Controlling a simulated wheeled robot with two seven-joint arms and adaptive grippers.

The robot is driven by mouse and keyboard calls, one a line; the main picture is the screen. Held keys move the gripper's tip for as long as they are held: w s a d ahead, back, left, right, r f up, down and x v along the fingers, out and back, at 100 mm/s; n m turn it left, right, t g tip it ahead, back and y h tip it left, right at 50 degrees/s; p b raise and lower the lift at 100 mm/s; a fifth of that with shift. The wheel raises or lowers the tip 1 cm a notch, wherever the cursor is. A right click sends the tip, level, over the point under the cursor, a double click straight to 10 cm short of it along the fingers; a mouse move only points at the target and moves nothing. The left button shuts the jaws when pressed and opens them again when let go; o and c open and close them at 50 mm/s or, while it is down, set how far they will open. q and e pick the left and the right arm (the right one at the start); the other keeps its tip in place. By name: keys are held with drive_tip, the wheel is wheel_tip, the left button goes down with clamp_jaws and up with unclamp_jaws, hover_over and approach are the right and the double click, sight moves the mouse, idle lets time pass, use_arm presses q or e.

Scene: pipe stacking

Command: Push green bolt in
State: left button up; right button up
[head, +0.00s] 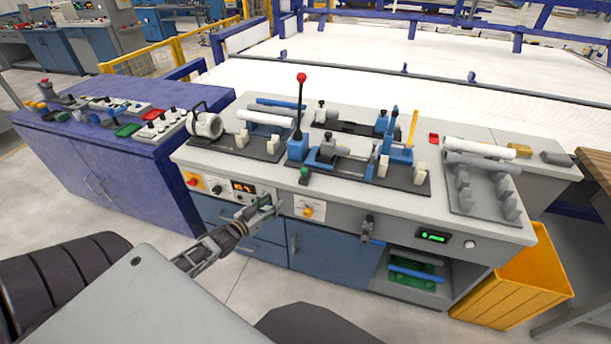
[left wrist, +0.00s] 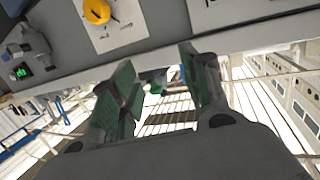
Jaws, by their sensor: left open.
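A small green piece (head: 305,174), which looks like the green bolt, sits at the bench top's front edge, below the red-knobbed lever. How far it is pushed in cannot be made out. My left gripper (head: 268,203) is open and empty in front of the bench face, below and left of the green piece and apart from it. In the left wrist view, the gripper (left wrist: 158,82) shows two spread fingers with green inner pads. A tiny green spot (left wrist: 157,88) shows between them, too small to identify surely. My right gripper is not in view.
The grey bench (head: 515,234) carries several fixtures and a red-knobbed lever (head: 301,78). A yellow knob (head: 308,211) sits on its front panel, also in the left wrist view (left wrist: 97,11). A grey clamp (head: 367,227) juts from the front. A yellow bin (head: 520,285) stands right.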

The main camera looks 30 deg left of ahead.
use_arm(q)
drive_tip(key=w+d+r+t+h, duration=0.1)
drive_tip(key=d+r, duration=0.2)
drive_tip(key=r, duration=0.4)
drive_tip(key=shift+w+r+m+h+b, duration=0.15)
drive_tip(key=shift+r+m+h+b, duration=0.15)
drive_tip(key=shift+m+b, duration=0.1)
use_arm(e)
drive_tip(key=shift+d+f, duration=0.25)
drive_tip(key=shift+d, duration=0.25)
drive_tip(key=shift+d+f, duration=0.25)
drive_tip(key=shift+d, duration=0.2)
use_arm(q)
drive_tip(key=shift+w+f, duration=0.1)
drive_tip(key=shift+w, duration=0.1)
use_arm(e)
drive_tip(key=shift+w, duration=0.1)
